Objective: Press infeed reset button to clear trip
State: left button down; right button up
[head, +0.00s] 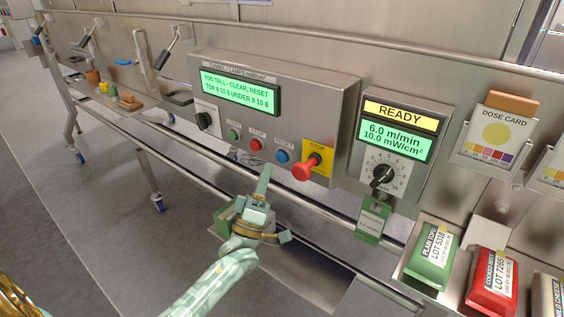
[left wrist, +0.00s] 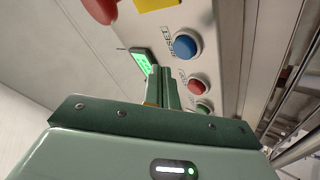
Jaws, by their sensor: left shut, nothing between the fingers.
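The infeed control panel (head: 330,92) is a steel box with a lit green display (head: 240,93) reading "TOO TALL - CLEAR, RESET". Below it sit a green start button (head: 233,134), a red stop button (head: 255,144) and the blue reset button (head: 281,156). My left gripper (head: 264,172) is shut and empty, its fingertips pointing up just below and left of the blue button in the head view. In the left wrist view the blue button (left wrist: 186,45) lies beyond the shut fingers (left wrist: 163,74), apparently clear of them. My right gripper is not in view.
A red mushroom stop (head: 305,169) on a yellow plate juts out right of the blue button. A READY speed unit (head: 403,118) stands farther right. Steel rails (head: 300,205) run below the panel. Green (head: 433,258) and red (head: 492,283) packs sit at lower right.

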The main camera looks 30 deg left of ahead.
aim_at(280, 153)
pick_arm(q)
jog(key=shift+w, duration=0.9)
dwell(0.7)
jog(key=shift+d, duration=0.1)
dwell(0.6)
jog(key=shift+w, duration=0.4)
jog(key=shift+w+r+b, duration=0.1)
jog(key=shift+w+b, duration=0.4)
dwell(0.7)
jog(key=shift+s, duration=0.1)
jog(key=shift+s+p, duration=0.55)
jog(key=shift+s, duration=0.3)
